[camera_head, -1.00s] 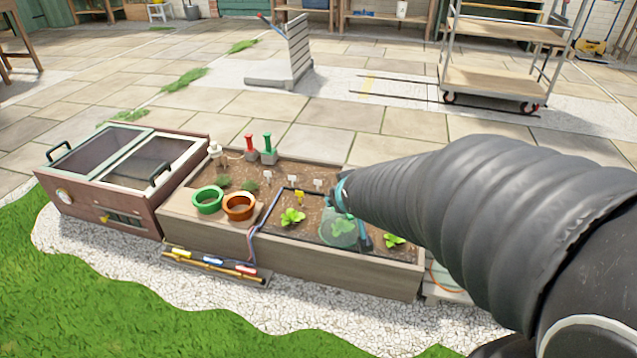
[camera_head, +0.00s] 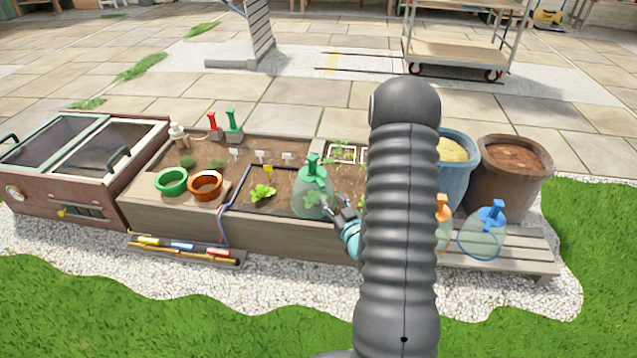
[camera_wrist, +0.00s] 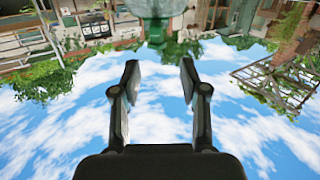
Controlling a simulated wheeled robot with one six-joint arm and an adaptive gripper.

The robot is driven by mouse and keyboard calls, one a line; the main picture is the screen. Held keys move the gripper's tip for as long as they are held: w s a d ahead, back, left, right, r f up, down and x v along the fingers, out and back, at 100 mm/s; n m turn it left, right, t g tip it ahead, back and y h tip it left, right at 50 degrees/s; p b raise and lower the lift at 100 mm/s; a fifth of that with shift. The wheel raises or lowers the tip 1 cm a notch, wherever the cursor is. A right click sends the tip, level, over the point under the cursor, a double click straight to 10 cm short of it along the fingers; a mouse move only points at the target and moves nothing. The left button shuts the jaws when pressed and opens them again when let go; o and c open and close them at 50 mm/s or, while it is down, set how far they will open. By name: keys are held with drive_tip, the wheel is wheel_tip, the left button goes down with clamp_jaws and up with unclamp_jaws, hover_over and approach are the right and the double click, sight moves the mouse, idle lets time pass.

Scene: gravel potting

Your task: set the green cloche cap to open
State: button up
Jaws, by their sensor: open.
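The green cloche stands over a seedling in the raised bed; its clear green dome (camera_head: 312,205) carries a green cap (camera_head: 313,166) on top. My gripper (camera_head: 342,206) is just right of the dome, below the cap's height. Whether it touches the dome I cannot tell. The wrist view appears upside down: the cap (camera_wrist: 176,46) hangs below the dome (camera_wrist: 160,8), beyond the fingertips. In that view my gripper (camera_wrist: 158,66) has its two fingers spread and empty. The cap's setting is too small to read.
An orange-capped cloche (camera_head: 442,210), partly behind my arm, and a blue-capped cloche (camera_head: 482,238) stand on a slatted bench (camera_head: 530,262) at right. Green (camera_head: 171,182) and orange (camera_head: 205,186) pots sit on the bed's left ledge. A cold frame (camera_head: 75,185) stands at left.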

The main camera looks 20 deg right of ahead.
sight(319, 179)
drive_tip(key=shift+t, duration=0.4)
drive_tip(key=w, duration=0.4)
drive_tip(key=w+d+f, duration=0.1)
drive_tip(key=w, duration=0.7)
drive_tip(key=shift+w+d+f, duration=0.15)
drive_tip(key=shift+w+f, duration=0.1)
drive_tip(key=shift+f, duration=0.05)
clamp_jaws()
